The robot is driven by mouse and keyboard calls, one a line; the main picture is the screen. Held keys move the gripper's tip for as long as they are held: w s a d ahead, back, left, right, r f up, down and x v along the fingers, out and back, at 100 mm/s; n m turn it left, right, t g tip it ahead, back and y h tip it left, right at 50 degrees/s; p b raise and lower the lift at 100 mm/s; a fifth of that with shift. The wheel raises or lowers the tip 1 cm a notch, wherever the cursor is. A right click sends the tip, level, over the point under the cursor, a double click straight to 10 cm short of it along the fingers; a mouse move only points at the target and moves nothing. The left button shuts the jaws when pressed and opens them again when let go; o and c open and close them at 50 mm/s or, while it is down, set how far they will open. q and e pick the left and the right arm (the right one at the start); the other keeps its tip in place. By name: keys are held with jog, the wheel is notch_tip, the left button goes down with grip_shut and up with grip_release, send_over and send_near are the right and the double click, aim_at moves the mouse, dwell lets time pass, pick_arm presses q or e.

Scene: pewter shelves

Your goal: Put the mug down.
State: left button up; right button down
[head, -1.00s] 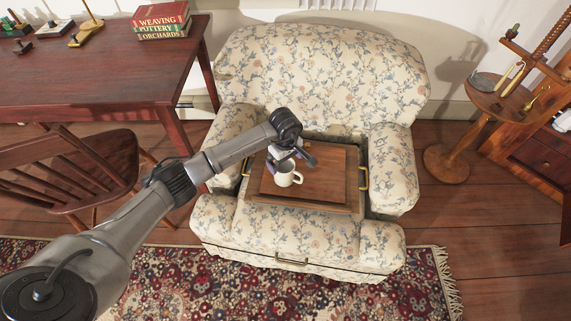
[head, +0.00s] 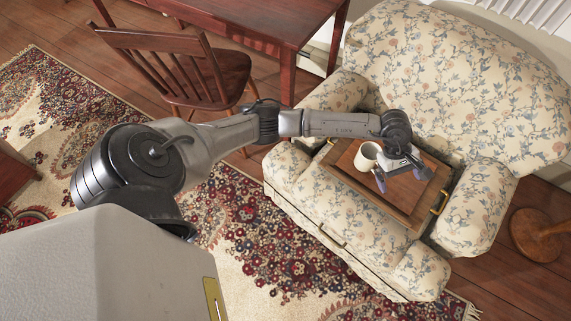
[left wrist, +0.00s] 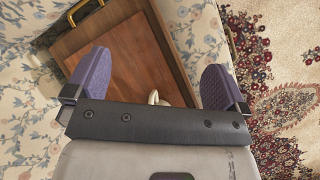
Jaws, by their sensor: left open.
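The white mug (head: 366,155) stands upright on the wooden tray (head: 405,208), which lies on the seat of the floral armchair (head: 465,75). My left gripper (head: 402,178) is open and empty, just to the right of the mug in the head view. In the left wrist view, its two purple fingers (left wrist: 158,80) are spread wide over the tray (left wrist: 125,55). Only a small part of the mug (left wrist: 154,97) shows there, above the gripper body, which hides the rest. My right gripper is not in view.
The tray has brass handles at its sides. The chair's padded arms rise on both sides of it. A wooden chair (head: 190,70) and a desk (head: 255,18) stand at the upper left. A patterned rug (head: 265,245) lies in front. A round wooden stand base (head: 540,233) is at the right.

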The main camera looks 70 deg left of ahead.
pick_arm(q)
jog(key=s+d+r+n+t+h, duration=0.1)
jog(key=s+d+r+n+h, duration=0.15)
jog(key=d, duration=0.25)
jog(key=s+d+r+n+t+h, duration=0.1)
jog(key=d+n+t+h, duration=0.1)
jog(key=d+h, duration=0.25)
notch_tip(320, 180, up, 7)
jog(key=s+n+t+h, duration=0.1)
jog(key=s+n+t, duration=0.1)
jog(key=n+t, duration=1)
jog(key=s+a+f+n+g+y, duration=0.1)
jog(key=s+a+f+n+y, duration=0.3)
jog(key=n, duration=0.6)
jog(key=s+a+f+n+g+y, duration=0.1)
jog(key=s+a+f+n+y, duration=0.15)
jog(key=n+y, duration=0.6)
jog(key=s+a+f+n+g+y, duration=0.2)
jog(key=s+a+f+n+y, duration=0.15)
jog(key=n, duration=0.75)
jog(key=s+f+n+g+h, duration=0.1)
jog(key=s+f+n+g, duration=0.2)
jog(key=s, duration=0.6)
jog(key=s+f+n+g+h, duration=0.1)
jog(key=s+f+n+g, duration=0.2)
jog(key=s+g, duration=0.3)
jog(key=s+n, duration=0.1)
jog(key=s, duration=0.2)
jog(key=shift+s+d+f, duration=0.2)
jog(key=shift+s+f, duration=0.05)
